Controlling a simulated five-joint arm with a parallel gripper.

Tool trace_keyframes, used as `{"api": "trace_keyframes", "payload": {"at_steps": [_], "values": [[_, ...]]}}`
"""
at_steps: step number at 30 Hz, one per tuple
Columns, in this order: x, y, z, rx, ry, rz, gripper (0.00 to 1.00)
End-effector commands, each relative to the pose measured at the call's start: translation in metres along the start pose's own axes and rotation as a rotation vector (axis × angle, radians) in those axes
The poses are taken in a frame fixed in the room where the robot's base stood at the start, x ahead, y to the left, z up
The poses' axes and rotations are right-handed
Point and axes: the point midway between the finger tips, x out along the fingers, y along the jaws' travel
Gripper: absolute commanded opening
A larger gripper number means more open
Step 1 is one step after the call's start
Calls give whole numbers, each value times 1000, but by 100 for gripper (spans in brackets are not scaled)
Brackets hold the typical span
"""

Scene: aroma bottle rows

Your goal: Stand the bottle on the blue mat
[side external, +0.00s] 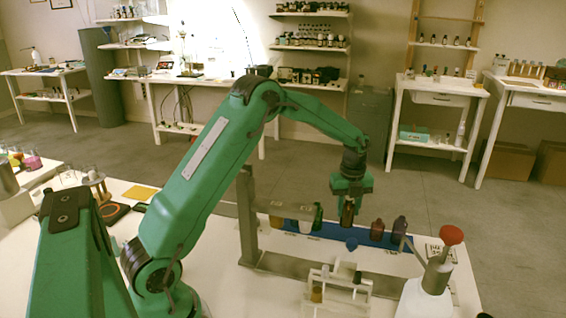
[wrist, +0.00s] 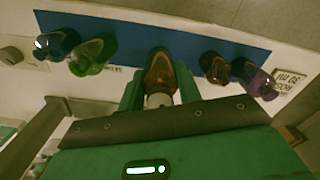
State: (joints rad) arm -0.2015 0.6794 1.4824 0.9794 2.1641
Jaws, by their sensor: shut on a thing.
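My gripper (side external: 350,192) points down over the middle of the blue mat (side external: 335,231) and is shut on a brown bottle (side external: 347,214). In the wrist view the two green fingers of my gripper (wrist: 160,86) close on both sides of the brown bottle (wrist: 160,68), which lies over the blue mat (wrist: 150,30). The held bottle looks upright in the side view. Its base is close to the mat, and I cannot tell whether they touch. It sits in the gap between a green bottle (wrist: 92,56) and another brown bottle (wrist: 215,68).
A blue bottle (wrist: 55,43) and a purple bottle (wrist: 256,80) stand at the ends of the row. A grey metal frame (side external: 247,215) stands left of the mat.

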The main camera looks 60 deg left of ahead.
Motion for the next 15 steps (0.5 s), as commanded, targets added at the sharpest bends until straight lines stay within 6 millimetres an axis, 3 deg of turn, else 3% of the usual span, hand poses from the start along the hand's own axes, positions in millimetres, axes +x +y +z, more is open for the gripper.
{"api": "trace_keyframes", "payload": {"at_steps": [6, 15], "values": [[24, 0, 0, 0, 1, 1, 7], [27, 0, 0, 0, 0, 0, 7]]}}
